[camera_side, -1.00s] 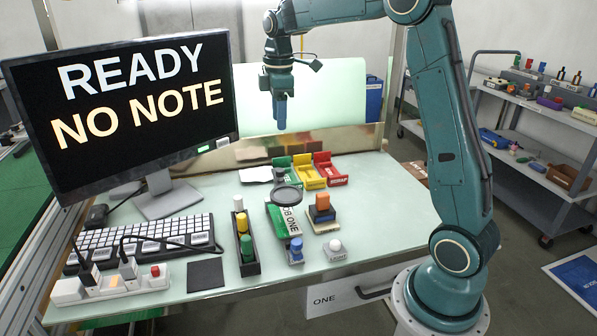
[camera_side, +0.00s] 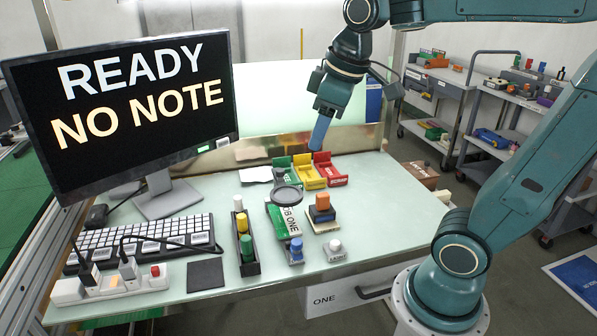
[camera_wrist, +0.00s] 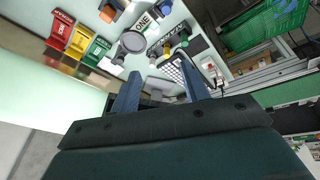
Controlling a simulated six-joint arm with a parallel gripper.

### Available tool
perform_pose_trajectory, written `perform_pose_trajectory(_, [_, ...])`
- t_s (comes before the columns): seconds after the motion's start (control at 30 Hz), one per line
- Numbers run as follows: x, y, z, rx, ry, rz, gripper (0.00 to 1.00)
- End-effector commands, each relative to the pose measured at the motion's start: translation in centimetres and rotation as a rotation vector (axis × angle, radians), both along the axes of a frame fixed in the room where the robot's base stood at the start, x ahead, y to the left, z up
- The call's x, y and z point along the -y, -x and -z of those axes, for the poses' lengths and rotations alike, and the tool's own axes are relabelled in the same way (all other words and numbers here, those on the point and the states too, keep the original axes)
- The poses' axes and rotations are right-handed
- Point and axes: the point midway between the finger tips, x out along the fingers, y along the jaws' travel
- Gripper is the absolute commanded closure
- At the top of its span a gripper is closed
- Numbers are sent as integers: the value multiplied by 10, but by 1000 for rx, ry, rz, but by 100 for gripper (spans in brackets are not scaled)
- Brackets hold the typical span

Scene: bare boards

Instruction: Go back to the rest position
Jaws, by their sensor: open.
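My gripper (camera_side: 319,133) hangs tilted in the air above the back of the pale table (camera_side: 385,215), close to the coloured bins. In the wrist view its two blue fingers (camera_wrist: 158,88) stand apart with nothing between them, so it is open and empty. In the side view the fingers overlap, so the gap does not show there. My arm reaches over from its base at the table's right front corner.
Green, yellow and red bins (camera_side: 308,172) stand under the gripper. A round dark-rimmed magnifier (camera_side: 286,195), a rack of coloured cylinders (camera_side: 245,240), a keyboard (camera_side: 150,240) and a monitor (camera_side: 125,115) stand on the table. A cart (camera_side: 440,85) stands behind at right.

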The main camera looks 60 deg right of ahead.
Motion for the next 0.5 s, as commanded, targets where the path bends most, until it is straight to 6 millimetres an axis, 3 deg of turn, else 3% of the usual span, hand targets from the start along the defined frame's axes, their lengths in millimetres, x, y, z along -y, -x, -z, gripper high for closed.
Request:
perform_pose_trajectory(0.3, [-23,59,21,105,-78,138,55])
perform_pose_trajectory(0.5, [-30,82,35,150,-123,200,55])
